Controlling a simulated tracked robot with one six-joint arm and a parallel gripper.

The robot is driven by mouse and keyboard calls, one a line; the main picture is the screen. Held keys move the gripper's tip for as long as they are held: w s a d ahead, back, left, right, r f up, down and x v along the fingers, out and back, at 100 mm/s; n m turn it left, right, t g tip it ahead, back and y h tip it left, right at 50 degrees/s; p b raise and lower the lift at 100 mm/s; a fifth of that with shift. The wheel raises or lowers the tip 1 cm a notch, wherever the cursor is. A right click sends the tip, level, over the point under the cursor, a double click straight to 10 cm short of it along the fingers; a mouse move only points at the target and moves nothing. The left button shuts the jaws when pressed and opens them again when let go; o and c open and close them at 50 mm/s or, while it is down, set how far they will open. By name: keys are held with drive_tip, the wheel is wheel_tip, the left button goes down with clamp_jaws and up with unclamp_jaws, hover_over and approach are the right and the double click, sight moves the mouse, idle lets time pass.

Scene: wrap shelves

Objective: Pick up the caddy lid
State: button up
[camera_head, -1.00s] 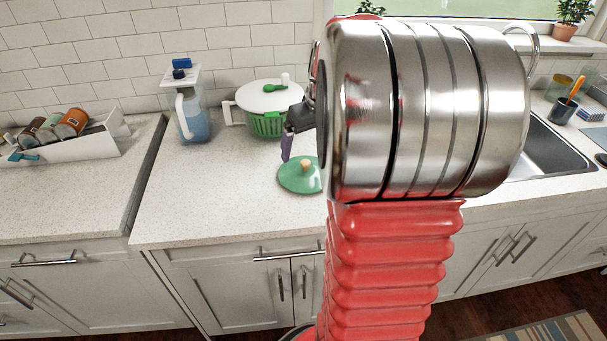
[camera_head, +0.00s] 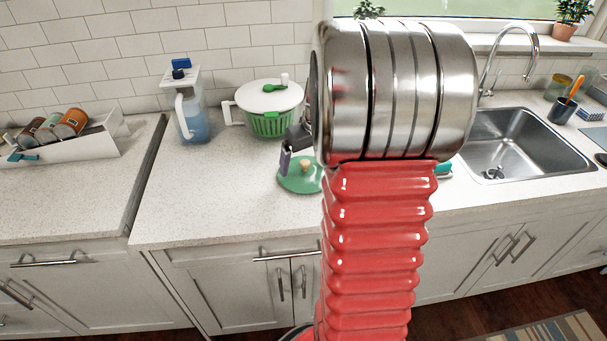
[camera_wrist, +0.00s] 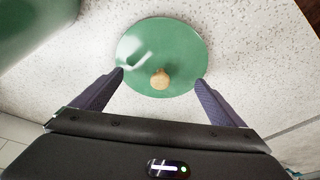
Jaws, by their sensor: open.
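The caddy lid (camera_head: 299,183) is a round green disc with a small tan wooden knob. It lies on the white speckled counter, partly hidden behind my arm in the head view. In the wrist view the lid (camera_wrist: 188,47) lies below my gripper, its knob (camera_wrist: 160,79) between the lines of the two fingers. My gripper (camera_wrist: 160,76) is open and empty, with one finger on each side near the lid's lower edge. In the head view my gripper (camera_head: 285,163) shows just above the lid's left part; contact cannot be told.
A green and white salad spinner (camera_head: 270,123) stands behind the lid, with a blue water pitcher (camera_head: 194,122) to its left. A white rack with cans (camera_head: 90,146) is at far left. The sink (camera_head: 520,145) is at right. The counter front-left of the lid is clear.

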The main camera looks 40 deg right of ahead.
drive_tip(key=shift+w+f, duration=0.2)
drive_tip(key=shift+f, duration=0.35)
